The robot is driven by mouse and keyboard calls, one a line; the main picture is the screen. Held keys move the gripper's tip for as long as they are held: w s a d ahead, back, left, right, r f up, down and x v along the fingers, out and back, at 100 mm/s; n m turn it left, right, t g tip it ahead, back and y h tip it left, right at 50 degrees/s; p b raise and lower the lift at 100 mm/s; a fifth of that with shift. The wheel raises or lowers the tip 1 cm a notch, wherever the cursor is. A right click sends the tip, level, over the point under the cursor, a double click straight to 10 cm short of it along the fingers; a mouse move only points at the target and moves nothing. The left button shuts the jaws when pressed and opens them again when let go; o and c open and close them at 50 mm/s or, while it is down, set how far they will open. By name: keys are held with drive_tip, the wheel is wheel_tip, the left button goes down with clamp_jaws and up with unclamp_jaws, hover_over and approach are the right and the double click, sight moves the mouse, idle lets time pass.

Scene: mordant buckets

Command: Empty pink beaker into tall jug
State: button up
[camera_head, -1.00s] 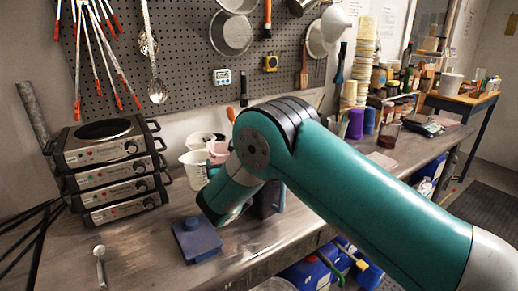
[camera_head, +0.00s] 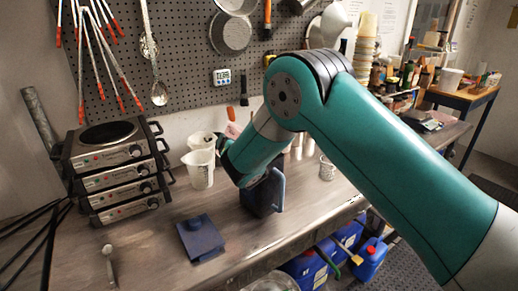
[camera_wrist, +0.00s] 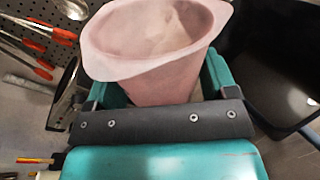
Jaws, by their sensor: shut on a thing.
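The pink beaker (camera_wrist: 150,45) fills the top of the wrist view, between the jaws of my gripper (camera_wrist: 165,95). Its rim and pale inside face the camera, but I cannot tell what it holds. A white jug with a spout and markings (camera_head: 200,170) stands upright on the bench, just left of my wrist, seemingly the tall jug. A second white vessel (camera_head: 201,140) stands behind it.
A dark open container (camera_head: 262,195) stands below my wrist; a dark hollow (camera_wrist: 275,60) fills the wrist view's right side. A blue lidded block (camera_head: 201,238) lies in front. Stacked hotplates (camera_head: 112,165) stand left. A small marked cup (camera_head: 327,168) stands right.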

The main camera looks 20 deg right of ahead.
drive_tip(key=shift+d+r+m, duration=0.2)
drive_tip(key=shift+r+m, duration=0.1)
drive_tip(key=shift+r, duration=0.05)
drive_tip(key=shift+d+r+m+y+p, duration=0.1)
drive_tip(key=shift+r+m+y+p, duration=0.25)
drive_tip(key=shift+m+p, duration=0.2)
drive_tip(key=shift+f+m+g, duration=0.25)
drive_tip(key=shift+m+g, duration=0.05)
drive_tip(key=shift+m, duration=0.45)
idle(0.5)
drive_tip(key=shift+d+r+m+y+p, duration=0.1)
drive_tip(key=shift+r+m+y+p, duration=0.15)
drive_tip(key=shift+r+m+p, duration=0.4)
idle(0.4)
drive_tip(key=shift+w+d+f+m, duration=0.15)
drive_tip(key=shift+f+m, duration=0.3)
drive_tip(key=shift+m, duration=0.3)
idle(0.9)
drive_tip(key=shift+w+d+r+m+g+y+p, duration=0.15)
drive_tip(key=shift+d+r+m+y+p, duration=0.2)
drive_tip(key=shift+p, duration=0.3)
drive_tip(key=shift+s+d+r+m+g+y+p, duration=0.15)
drive_tip(key=shift+d+m+p, duration=0.25)
drive_tip(key=shift+p, duration=0.2)
idle(0.4)
drive_tip(key=shift+w+d+f+m+b, duration=0.2)
drive_tip(key=shift+f+m+b, duration=0.2)
drive_tip(key=shift+m+b, duration=0.25)
idle(0.5)
